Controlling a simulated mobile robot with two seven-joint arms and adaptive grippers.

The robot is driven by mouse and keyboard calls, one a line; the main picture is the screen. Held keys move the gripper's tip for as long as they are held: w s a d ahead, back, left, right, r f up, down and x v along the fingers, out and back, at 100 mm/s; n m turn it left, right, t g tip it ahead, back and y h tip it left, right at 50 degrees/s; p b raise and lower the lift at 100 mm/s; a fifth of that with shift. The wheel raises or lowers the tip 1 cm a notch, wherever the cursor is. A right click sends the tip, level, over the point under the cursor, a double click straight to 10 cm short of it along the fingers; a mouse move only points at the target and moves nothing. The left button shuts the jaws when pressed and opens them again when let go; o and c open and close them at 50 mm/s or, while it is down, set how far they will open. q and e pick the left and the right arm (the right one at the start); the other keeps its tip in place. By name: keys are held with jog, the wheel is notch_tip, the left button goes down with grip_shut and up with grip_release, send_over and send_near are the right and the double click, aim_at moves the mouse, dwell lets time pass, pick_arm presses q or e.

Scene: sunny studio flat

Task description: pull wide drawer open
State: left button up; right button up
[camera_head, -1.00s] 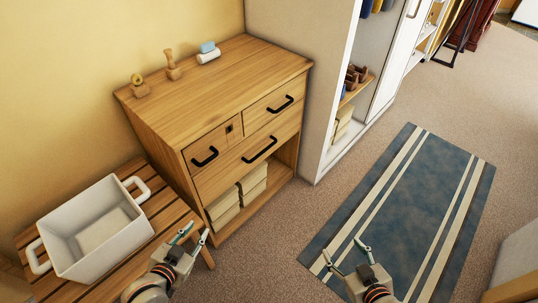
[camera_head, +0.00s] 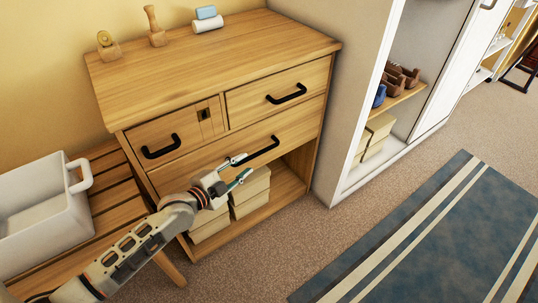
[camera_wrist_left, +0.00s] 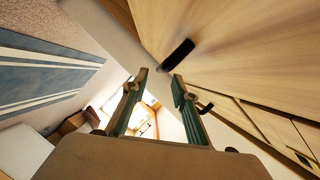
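The wide drawer (camera_head: 300,122) spans the wooden chest below two small drawers, and its front looks flush. Its black bar handle (camera_head: 262,151) is at the middle of the front. My left gripper (camera_head: 243,172) is open and empty, in front of the wide drawer just below and left of the handle. In the left wrist view, the two fingers (camera_wrist_left: 158,82) are apart, and a black handle (camera_wrist_left: 177,55) shows just beyond the tips, not between them. I cannot tell whether a finger touches it. My right gripper is out of view.
Small drawers with black handles (camera_head: 161,147) sit above. An open shelf with cream boxes (camera_head: 250,190) is below. A slatted bench (camera_head: 118,207) with a white tub (camera_head: 40,228) stands left, and an open wardrobe (camera_head: 352,110) right. A blue rug (camera_head: 440,240) lies on clear floor.

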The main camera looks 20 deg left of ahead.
aim_at(254, 155)
pick_arm(q)
jog(key=shift+w+d, duration=0.1)
jog(key=shift+w, duration=0.25)
jog(key=b+x, duration=0.1)
jog(key=x, duration=0.4)
jog(key=shift+w+f+b, duration=0.2)
jog(key=shift+w+b, duration=0.05)
jog(key=shift+b, duration=0.15)
jog(key=shift+w+d, duration=0.25)
jog(key=shift+w, duration=0.3)
jog(key=shift+r, duration=0.1)
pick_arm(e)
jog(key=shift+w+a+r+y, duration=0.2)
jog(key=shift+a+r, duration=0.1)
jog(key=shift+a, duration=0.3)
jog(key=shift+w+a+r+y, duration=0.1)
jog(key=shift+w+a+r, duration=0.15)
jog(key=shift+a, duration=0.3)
pick_arm(q)
grip_shut()
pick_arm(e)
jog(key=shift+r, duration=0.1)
